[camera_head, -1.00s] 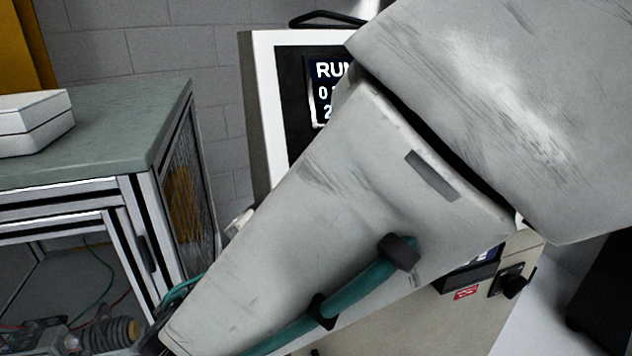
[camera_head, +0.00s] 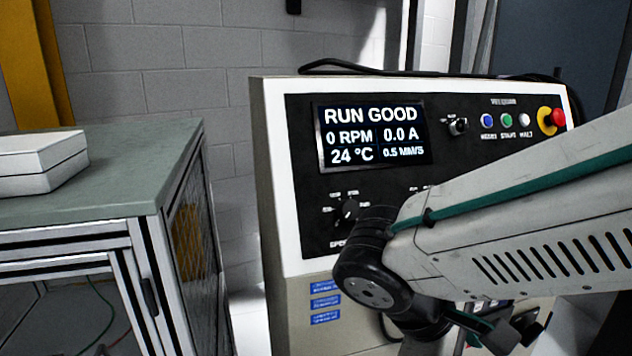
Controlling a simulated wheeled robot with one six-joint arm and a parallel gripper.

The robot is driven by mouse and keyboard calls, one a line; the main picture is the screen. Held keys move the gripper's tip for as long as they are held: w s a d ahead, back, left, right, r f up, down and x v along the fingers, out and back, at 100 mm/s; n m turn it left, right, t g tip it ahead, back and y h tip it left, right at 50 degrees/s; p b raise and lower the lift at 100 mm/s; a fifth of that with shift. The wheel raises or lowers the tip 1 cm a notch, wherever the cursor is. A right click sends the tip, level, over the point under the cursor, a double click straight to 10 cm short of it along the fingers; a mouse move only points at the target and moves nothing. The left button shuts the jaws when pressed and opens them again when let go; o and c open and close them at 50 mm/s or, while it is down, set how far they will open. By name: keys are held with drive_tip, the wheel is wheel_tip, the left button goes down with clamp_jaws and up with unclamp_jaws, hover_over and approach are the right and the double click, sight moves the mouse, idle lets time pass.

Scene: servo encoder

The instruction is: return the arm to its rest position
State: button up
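My arm comes in from the right edge as a pale grey link with dark slots and a teal cable. It ends in a dark round joint low in the middle, in front of the control panel (camera_head: 300,170). Dark wrist parts continue below that joint to the bottom edge. I cannot make out any gripper fingers. The panel screen (camera_head: 372,136) reads RUN GOOD, 0 RPM, 0.0 A, 24 °C and 0.5 MM/S. My arm hides the lower right part of the panel.
A workbench (camera_head: 100,190) with a green-grey top stands at the left, with a white box (camera_head: 40,165) on it. A red stop button (camera_head: 557,117) is on the panel's right. A gap of floor shows between bench and panel cabinet.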

drive_tip(key=s+d+r+m+t+y, duration=0.1)
drive_tip(key=s+d+r+m+y, duration=0.3)
drive_tip(key=d+m+y, duration=0.3)
drive_tip(key=m, duration=0.3)
drive_tip(key=shift+s+d, duration=0.3)
drive_tip(key=shift+d, duration=0.05)
